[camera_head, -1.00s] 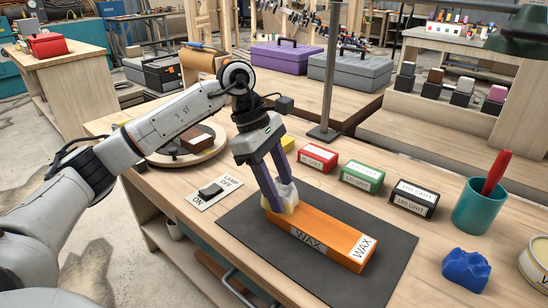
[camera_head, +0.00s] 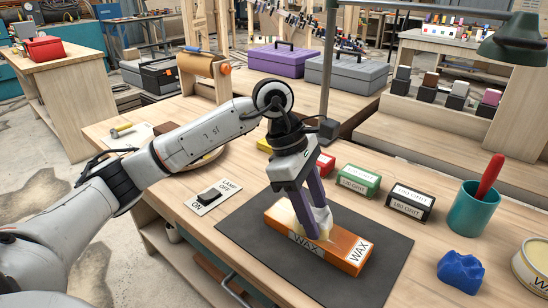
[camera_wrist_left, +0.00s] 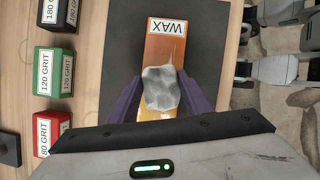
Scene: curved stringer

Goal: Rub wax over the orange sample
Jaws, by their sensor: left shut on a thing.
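The orange sample (camera_head: 345,246) is a long block with WAX labels, lying on a dark mat (camera_head: 375,283) on the bench. Its top shows pale streaks around the middle, and it also shows in the left wrist view (camera_wrist_left: 166,46). My left gripper (camera_head: 312,222) is shut on a crumpled whitish cloth (camera_head: 322,216). The cloth is at the sample's top face, near the middle of its length, and hides part of it. In the left wrist view the cloth (camera_wrist_left: 160,88) sits between the purple fingers. An open wax tin (camera_head: 533,268) stands at the right edge. My right gripper is not in view.
Red (camera_head: 325,163), green (camera_head: 358,180) and black (camera_head: 409,202) grit blocks line the mat's far side. A teal cup (camera_head: 473,210) with a red-handled tool and a blue lump (camera_head: 461,272) stand right. A lamp switch (camera_head: 212,195) lies left. The mat's front is clear.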

